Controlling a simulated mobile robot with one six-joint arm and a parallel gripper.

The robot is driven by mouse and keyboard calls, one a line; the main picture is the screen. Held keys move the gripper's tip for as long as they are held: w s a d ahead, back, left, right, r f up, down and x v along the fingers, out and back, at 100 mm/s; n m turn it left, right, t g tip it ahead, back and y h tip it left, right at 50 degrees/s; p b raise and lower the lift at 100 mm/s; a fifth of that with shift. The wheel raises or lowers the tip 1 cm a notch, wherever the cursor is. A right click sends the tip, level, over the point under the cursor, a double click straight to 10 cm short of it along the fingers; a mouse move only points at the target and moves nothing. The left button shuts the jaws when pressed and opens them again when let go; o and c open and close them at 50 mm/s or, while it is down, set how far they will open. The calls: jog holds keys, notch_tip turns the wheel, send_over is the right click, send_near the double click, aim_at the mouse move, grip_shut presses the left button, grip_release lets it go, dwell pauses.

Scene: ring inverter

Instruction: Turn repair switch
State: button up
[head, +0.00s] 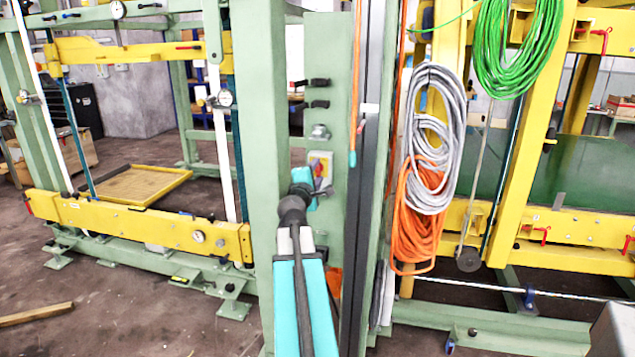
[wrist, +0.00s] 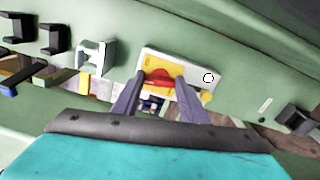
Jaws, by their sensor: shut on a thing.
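The repair switch is a red knob (wrist: 160,79) on a yellow plate within a pale grey box (wrist: 209,78), fixed to a green panel. In the head view the switch box (head: 320,160) shows on the green post, partly hidden by my gripper. My gripper (wrist: 160,88) has its two grey fingers at either side of the red knob and is shut on it. In the head view my gripper (head: 308,190) reaches up to the switch, its fingers mostly hidden behind the wrist.
Black hooks (head: 318,82) stick out of the panel above the switch. Grey cable (head: 425,130) and orange cable (head: 412,225) hang at the right. A yellow crossbeam (head: 140,222) lies at the left. The floor (head: 110,310) at front left is mostly clear.

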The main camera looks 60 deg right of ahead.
jog(key=shift+w+a+f+m+b, duration=0.1)
jog(key=shift+f+m+b, duration=0.15)
jog(key=shift+m+b, duration=0.8)
jog(key=o, duration=1)
jog(key=shift+r, duration=0.1)
jog(key=shift+o, duration=0.2)
